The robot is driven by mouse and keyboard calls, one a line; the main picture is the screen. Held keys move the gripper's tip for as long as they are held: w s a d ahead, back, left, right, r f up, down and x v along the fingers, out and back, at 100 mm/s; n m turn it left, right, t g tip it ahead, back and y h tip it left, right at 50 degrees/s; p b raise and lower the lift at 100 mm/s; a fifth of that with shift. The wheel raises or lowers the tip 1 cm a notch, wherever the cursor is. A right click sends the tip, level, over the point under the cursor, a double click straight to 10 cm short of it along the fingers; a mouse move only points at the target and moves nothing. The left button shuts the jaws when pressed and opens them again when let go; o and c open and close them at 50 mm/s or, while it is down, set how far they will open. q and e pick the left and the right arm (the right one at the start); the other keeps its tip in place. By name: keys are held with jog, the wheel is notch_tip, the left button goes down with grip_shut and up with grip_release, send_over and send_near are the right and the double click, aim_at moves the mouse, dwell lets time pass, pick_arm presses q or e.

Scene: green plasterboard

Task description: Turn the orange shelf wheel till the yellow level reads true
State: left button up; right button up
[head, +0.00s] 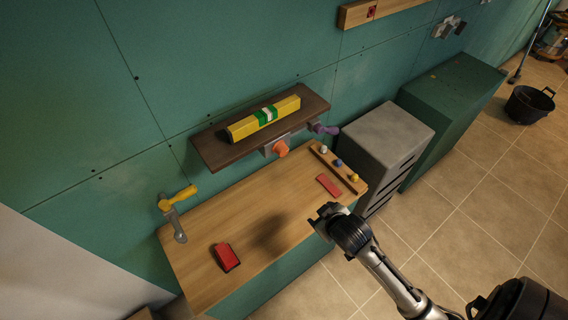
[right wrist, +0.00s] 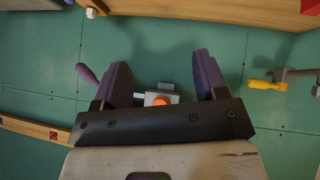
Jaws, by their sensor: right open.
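The orange wheel (head: 281,149) sits on a grey bracket (head: 268,152) under the front edge of the dark brown shelf (head: 218,150). The yellow level (head: 289,106), with a green and white middle, lies on the shelf; its reading is too small to tell. My right gripper (head: 318,217) is above the bench's front right, apart from the wheel. In the right wrist view its purple-padded fingers (right wrist: 160,82) are open and empty, with the orange wheel (right wrist: 161,100) showing between them, farther off. The shelf and level are hidden there. My left gripper is not in view.
A purple knob (head: 326,129) is right of the wheel. The wooden bench (head: 215,222) holds a red block (head: 226,257), a red plate (head: 329,185) and a rack of small knobs (head: 339,165). A yellow-handled crank (head: 178,198) is left. A grey cabinet (head: 385,137) stands right.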

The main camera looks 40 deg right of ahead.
jog(key=w+d+r+t, duration=0.1)
jog(key=w+d+t, duration=0.3)
jog(key=w+t, duration=0.1)
jog(key=t+y, duration=0.1)
jog(key=t, duration=0.4)
send_near(284, 152)
jog(key=shift+m, duration=0.4)
jog(key=w, duration=0.2)
jog(key=w+p, duration=0.1)
jog(key=w, duration=0.2)
jog(key=w+d, duration=0.1)
jog(key=w, duration=0.2)
jog(key=shift+w+r, duration=0.1)
jog(key=shift+w, duration=0.95)
